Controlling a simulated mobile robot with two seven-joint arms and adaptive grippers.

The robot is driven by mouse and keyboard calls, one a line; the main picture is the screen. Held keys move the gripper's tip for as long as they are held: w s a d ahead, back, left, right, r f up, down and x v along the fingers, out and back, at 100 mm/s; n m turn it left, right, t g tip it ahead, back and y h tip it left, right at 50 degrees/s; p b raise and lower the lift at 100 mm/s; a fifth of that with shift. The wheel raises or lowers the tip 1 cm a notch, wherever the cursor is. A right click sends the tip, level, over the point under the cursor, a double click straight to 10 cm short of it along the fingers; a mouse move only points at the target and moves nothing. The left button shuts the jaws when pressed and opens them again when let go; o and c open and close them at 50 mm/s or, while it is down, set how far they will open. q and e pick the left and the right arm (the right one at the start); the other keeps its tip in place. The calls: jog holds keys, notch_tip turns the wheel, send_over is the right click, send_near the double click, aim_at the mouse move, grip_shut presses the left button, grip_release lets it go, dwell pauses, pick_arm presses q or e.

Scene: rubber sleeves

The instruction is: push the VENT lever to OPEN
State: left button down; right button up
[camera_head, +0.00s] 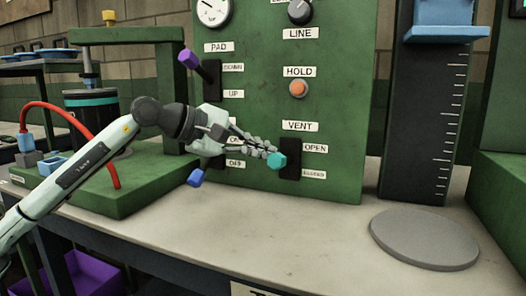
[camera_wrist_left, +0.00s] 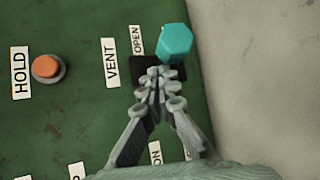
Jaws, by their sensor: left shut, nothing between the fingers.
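The VENT lever has a teal knob (camera_head: 277,160) in front of a black slot plate (camera_head: 290,165) on the green panel. The knob shows at a height between the OPEN label (camera_head: 315,148) and the lower, blurred label (camera_head: 313,174). My left gripper (camera_head: 268,152) is shut and empty, its fingertips right by the knob on its left. In the left wrist view the fingertips (camera_wrist_left: 160,78) lie over the black plate, close against the teal knob (camera_wrist_left: 174,42). I cannot tell whether they touch. The lever's shaft is hidden. My right gripper is not in view.
A purple-knobbed PAD lever (camera_head: 188,58), an orange HOLD button (camera_head: 299,88) and a blue-knobbed lever (camera_head: 195,178) are on the same panel. A grey disc (camera_head: 424,238) lies on the bench. The bench in front of the panel is clear.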

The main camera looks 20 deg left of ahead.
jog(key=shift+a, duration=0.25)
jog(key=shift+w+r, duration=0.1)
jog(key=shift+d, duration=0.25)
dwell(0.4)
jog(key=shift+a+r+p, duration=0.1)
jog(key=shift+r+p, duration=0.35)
jog(key=shift+p, duration=0.05)
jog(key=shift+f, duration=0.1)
dwell(0.3)
